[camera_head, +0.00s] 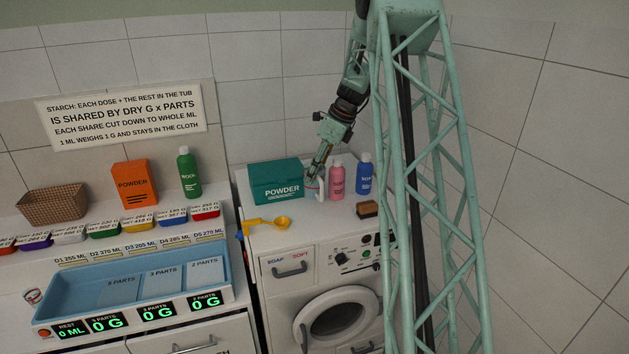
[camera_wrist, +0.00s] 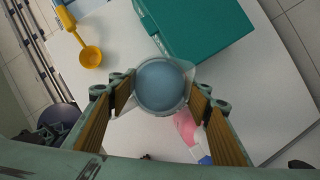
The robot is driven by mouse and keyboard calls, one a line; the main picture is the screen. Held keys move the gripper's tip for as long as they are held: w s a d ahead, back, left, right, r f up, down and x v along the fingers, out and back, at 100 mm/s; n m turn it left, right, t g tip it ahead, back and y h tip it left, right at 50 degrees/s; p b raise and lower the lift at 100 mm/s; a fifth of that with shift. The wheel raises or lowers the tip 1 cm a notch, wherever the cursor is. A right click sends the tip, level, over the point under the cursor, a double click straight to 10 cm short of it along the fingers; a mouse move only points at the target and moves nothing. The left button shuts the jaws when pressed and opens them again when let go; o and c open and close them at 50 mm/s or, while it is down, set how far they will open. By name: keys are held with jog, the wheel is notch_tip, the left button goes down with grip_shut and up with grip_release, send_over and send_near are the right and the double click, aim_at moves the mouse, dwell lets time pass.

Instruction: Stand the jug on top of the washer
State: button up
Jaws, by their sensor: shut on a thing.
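The jug (camera_wrist: 160,85) shows from above in the wrist view, a pale round vessel with a blue-grey inside and a clear rim with spouts. My gripper (camera_wrist: 161,92) is shut on it, a finger on either side. In the head view my gripper (camera_head: 318,176) points down at the back of the washer's white top (camera_head: 300,225). The jug (camera_head: 319,192) is small and partly hidden there, between the green powder box and the pink bottle. It looks upright. I cannot tell whether its base touches the top.
The green powder box (camera_head: 276,181) is left of the jug; pink (camera_head: 337,181) and blue (camera_head: 364,176) bottles are right. A yellow scoop (camera_head: 282,222) and a brown sponge (camera_head: 367,209) lie on the washer. The top's front middle is clear. A blue tub (camera_head: 75,288) is left.

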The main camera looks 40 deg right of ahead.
aim_at(315, 180)
jog(key=shift+f, duration=1.7)
jog(key=shift+f, duration=0.1)
jog(key=o, duration=1.6)
jog(key=shift+v, duration=6.05)
